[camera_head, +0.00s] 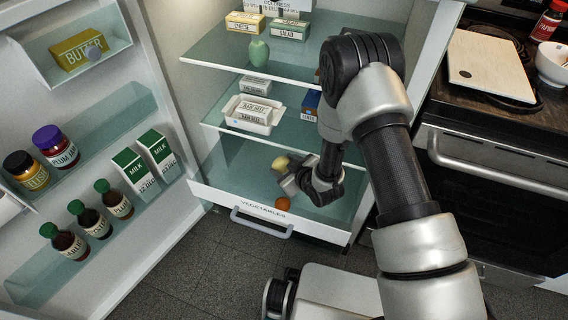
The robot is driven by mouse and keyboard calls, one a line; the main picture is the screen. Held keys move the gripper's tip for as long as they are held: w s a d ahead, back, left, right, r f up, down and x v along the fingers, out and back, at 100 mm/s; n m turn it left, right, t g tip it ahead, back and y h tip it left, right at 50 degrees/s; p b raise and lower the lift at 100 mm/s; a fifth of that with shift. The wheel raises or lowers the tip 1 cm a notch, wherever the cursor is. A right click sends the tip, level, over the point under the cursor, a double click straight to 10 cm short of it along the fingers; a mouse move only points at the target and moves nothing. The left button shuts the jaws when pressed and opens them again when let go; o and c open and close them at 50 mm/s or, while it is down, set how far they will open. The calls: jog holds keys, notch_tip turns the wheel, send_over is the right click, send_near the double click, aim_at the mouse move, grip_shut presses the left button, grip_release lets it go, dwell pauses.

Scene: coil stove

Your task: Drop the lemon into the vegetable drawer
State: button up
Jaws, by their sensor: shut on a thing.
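The yellow lemon (281,162) is held in my gripper (284,170), which is shut on it. My arm reaches into the open fridge from the right and covers part of the lower right interior. The vegetable drawer (218,199) is at the bottom of the fridge, its front labelled VEGETABLES with a grey handle below. It looks pulled out, and its open inside shows behind the front. The lemon appears above the drawer, behind its front edge; I cannot tell the exact height.
A small orange round item (282,203) shows just behind the drawer front. Glass shelves above hold a tray of boxes (252,114) and a green item (259,52). The open fridge door (100,120) with bottles is left. The stove (490,170) is right.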

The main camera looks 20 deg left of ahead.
jog(key=o, duration=1.2)
jog(key=p+v, duration=0.3)
jog(key=v, duration=1.4)
jog(key=shift+s+d+r, duration=0.1)
jog(key=shift+d+r, duration=0.05)
